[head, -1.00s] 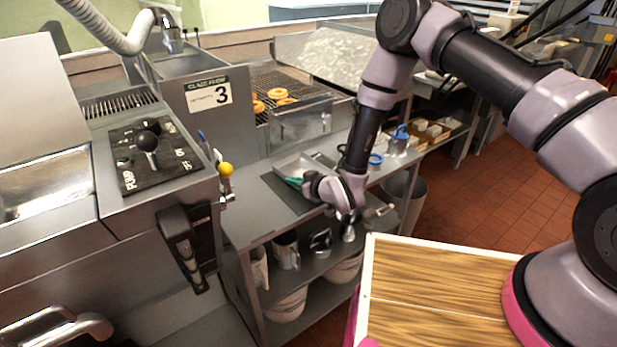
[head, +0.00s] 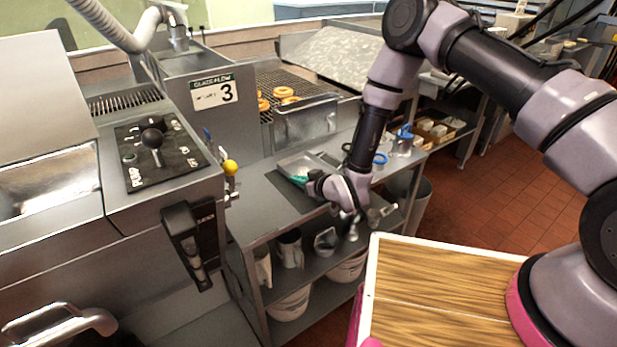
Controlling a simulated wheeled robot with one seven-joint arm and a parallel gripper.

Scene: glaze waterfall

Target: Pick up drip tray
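My gripper (head: 352,232) is at the table's front edge, nearer to me and to the right of the tray, pointing down. It appears apart from the tray. My wrist hides part of the table behind it. The fingers are small and dark, so I cannot tell whether they are open or shut.
Blue-handled tools (head: 380,158) and a metal container (head: 403,142) stand right of my arm. Doughnuts (head: 284,92) sit on the wire rack above. Red tiled floor (head: 500,200) is clear at right.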

